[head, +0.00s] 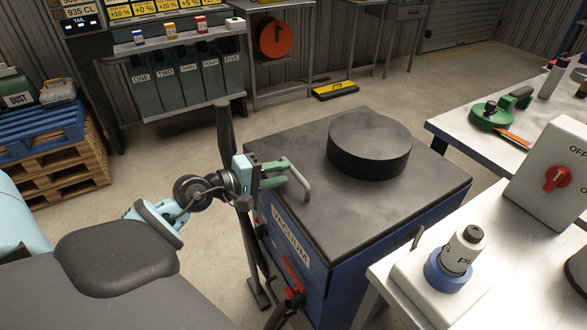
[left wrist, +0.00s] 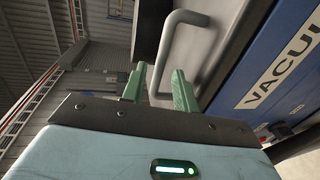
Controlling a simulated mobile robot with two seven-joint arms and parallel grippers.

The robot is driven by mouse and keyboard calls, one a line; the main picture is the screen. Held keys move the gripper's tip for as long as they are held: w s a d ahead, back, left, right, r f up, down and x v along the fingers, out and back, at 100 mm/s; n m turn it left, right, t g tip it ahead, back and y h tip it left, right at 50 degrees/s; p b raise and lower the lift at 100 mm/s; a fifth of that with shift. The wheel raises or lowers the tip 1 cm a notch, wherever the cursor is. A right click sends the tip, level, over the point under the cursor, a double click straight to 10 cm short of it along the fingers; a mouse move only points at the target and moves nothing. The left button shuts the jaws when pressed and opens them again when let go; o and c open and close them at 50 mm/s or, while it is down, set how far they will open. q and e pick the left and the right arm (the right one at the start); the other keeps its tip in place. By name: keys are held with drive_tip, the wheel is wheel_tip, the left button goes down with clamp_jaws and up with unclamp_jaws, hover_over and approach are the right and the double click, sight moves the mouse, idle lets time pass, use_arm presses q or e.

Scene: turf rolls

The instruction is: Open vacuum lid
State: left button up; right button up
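The blue vacuum box (head: 343,291) stands in the middle of the head view, with a white VACUUM label on its side. Its flat dark lid (head: 284,205) lies closed on top, carrying a thick black disc (head: 370,145). A grey bar handle (head: 299,180) stands at the lid's left edge; it also shows in the left wrist view (left wrist: 166,50). My left gripper (head: 275,174) is at this handle, its green fingers apart (left wrist: 158,88). In the wrist view the handle's bar lies between or just beyond the fingertips; I cannot tell whether they touch it. My right gripper is not in view.
A red lever (head: 291,272) is on the box's front side. A dark upright post (head: 225,135) stands close to my left gripper. A bench at right holds a white bottle (head: 463,248) and a switch box (head: 550,175). Floor behind the box is mostly clear.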

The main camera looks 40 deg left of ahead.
sight(291, 171)
use_arm(q)
drive_tip(key=shift+x, duration=2.2)
clamp_jaws()
